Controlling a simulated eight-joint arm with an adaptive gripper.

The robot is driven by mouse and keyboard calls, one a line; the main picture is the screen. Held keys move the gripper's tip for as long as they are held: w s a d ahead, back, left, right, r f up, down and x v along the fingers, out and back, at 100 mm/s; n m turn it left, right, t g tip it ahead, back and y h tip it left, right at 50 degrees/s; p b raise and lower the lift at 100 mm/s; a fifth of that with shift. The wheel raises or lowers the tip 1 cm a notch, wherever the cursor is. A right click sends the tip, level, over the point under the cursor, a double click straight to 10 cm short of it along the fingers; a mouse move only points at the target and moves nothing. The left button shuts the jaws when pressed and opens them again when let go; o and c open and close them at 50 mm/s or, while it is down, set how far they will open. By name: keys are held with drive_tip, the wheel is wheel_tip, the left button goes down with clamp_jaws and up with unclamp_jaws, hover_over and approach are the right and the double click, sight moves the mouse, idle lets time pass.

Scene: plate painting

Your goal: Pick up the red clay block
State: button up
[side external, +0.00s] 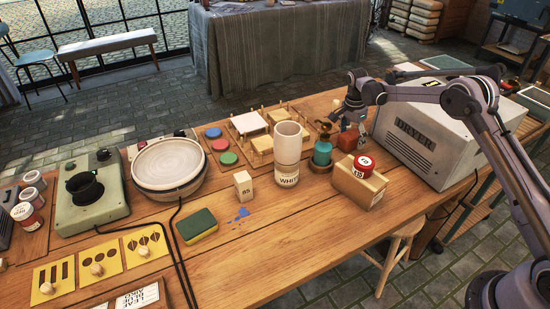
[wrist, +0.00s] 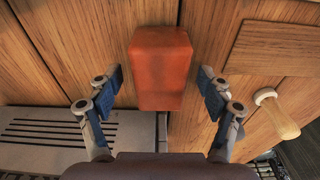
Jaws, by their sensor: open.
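The red clay block (wrist: 160,68) is an orange-red box on the wooden table. In the wrist view it lies ahead of and centred between my gripper's fingers (wrist: 160,92). The fingers are spread apart, with blue pads, and nothing is between their tips but the near part of the block. In the side view the block (side external: 347,140) is at the right of the table, beside the dryer. My gripper (side external: 350,112) hangs just above it there. The exact gap between fingers and block is hard to tell.
The grey dryer (side external: 425,130) stands close on the right. A wooden box (side external: 358,186) with a red-lidded tin (side external: 362,166) sits in front of the block. A green bottle (side external: 322,155) stands close on the left. A wooden-handled tool (wrist: 275,112) shows at right in the wrist view.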

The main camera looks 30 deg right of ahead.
drive_tip(key=shift+f, duration=0.25)
idle(0.4)
clamp_jaws()
